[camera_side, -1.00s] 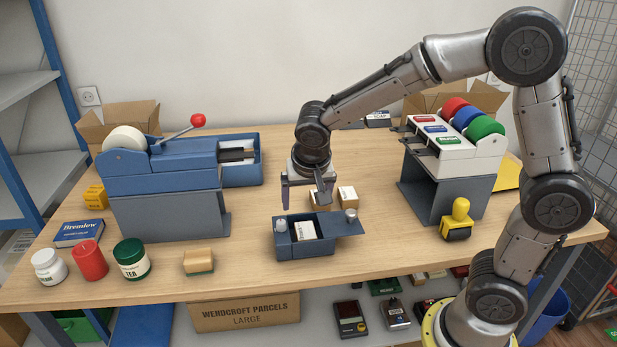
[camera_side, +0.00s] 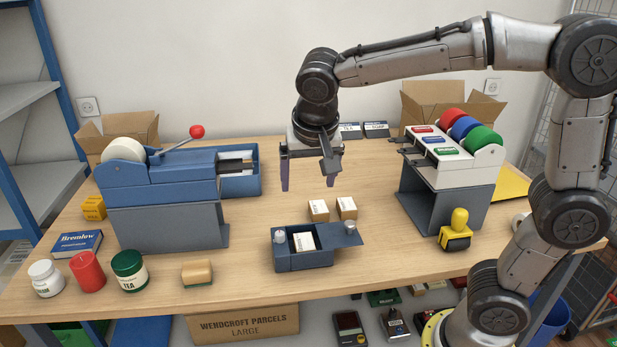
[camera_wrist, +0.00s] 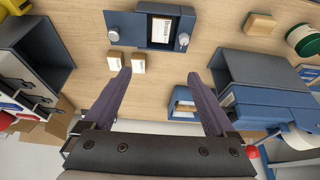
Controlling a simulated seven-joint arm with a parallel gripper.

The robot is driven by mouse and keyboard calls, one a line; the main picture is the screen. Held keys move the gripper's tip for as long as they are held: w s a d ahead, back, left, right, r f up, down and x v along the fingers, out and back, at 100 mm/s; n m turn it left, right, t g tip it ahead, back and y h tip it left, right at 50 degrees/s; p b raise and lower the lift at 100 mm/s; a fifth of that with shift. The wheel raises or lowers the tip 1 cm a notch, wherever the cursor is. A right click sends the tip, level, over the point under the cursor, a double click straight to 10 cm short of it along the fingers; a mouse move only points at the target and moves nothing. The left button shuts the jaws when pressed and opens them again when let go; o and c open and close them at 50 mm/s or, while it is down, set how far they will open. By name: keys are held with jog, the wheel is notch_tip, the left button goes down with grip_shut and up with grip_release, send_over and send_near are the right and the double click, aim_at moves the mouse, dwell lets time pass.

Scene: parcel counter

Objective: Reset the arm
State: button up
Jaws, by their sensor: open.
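My gripper (camera_side: 308,188) is raised above the table in the side view, its two fingers apart with nothing between them. It also shows open in the wrist view (camera_wrist: 160,76). Below it on the table is a small blue-grey box (camera_side: 303,261) with its lid slid to the right. A white labelled block (camera_side: 304,242) lies inside the box. Two small labelled cartons, one on the left (camera_side: 318,211) and one on the right (camera_side: 347,208), stand on the table behind the box, apart from my gripper.
A blue tape dispenser (camera_side: 160,180) with a red-knobbed lever stands at left. A white rack with coloured rolls (camera_side: 450,150) stands at right, with a yellow stamp (camera_side: 456,230) in front. Jars, a red candle (camera_side: 86,270) and a sponge (camera_side: 197,272) line the front left.

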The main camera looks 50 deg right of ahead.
jog(key=s+d+r+t, duration=0.1)
jog(key=s+d+r, duration=0.3)
jog(key=s, duration=0.4)
jog(key=s+a+f+n+t+y, duration=0.1)
jog(key=s+a+f+n+y, duration=0.1)
jog(key=s+f+n, duration=0.5)
jog(key=s+n+y, duration=0.1)
jog(key=s, duration=0.2)
jog(key=shift+s+n, duration=0.3)
jog(key=shift+n, duration=0.1)
jog(key=shift+a, duration=0.1)
dwell(0.4)
